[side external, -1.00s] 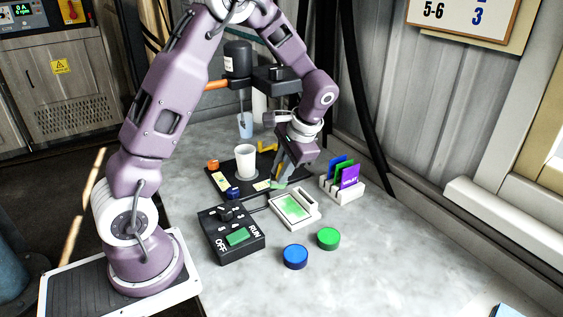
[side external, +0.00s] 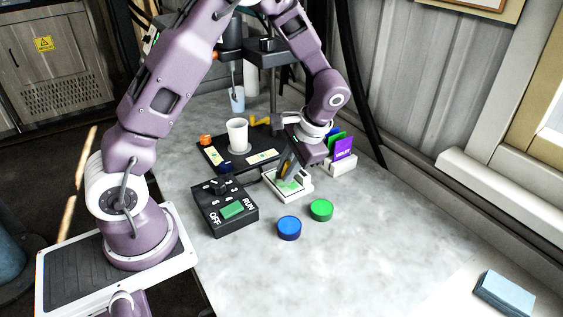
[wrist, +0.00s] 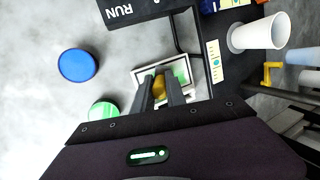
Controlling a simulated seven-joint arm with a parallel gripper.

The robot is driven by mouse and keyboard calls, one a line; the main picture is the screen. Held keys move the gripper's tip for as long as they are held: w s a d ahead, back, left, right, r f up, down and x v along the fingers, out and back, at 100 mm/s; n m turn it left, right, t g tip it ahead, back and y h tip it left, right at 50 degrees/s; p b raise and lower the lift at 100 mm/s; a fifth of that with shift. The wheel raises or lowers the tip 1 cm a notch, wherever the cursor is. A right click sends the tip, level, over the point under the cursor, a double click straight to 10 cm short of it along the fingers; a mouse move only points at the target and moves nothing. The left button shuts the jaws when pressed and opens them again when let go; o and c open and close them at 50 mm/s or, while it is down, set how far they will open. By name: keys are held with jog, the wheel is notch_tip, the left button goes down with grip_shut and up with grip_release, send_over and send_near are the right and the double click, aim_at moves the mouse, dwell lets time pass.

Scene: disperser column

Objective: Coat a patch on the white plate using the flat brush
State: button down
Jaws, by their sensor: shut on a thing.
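The white plate (side external: 300,194) lies flat on the grey table, with green colour on its inner surface; it also shows in the wrist view (wrist: 137,74). My gripper (side external: 288,166) is over the plate, pointing down. In the wrist view its fingers (wrist: 160,94) are shut on the flat brush, whose yellow-brown handle (wrist: 159,86) shows between them. The brush's bristle end is mostly hidden, so I cannot tell whether it touches the plate.
A black control box (side external: 225,207) stands left of the plate. Blue (side external: 289,228) and green (side external: 321,210) round pieces lie in front. A white cup (side external: 237,135) stands on the black tray behind. A holder with coloured cards (side external: 342,164) is at right.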

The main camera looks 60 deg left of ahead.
jog(key=shift+d, duration=2)
jog(key=shift+a, duration=4.6)
jog(key=shift+a+r, duration=0.2)
jog(key=shift+r, duration=0.4)
jog(key=shift+a+r, duration=0.15)
jog(key=shift+r, duration=3.3)
jog(key=shift+d, duration=0.1)
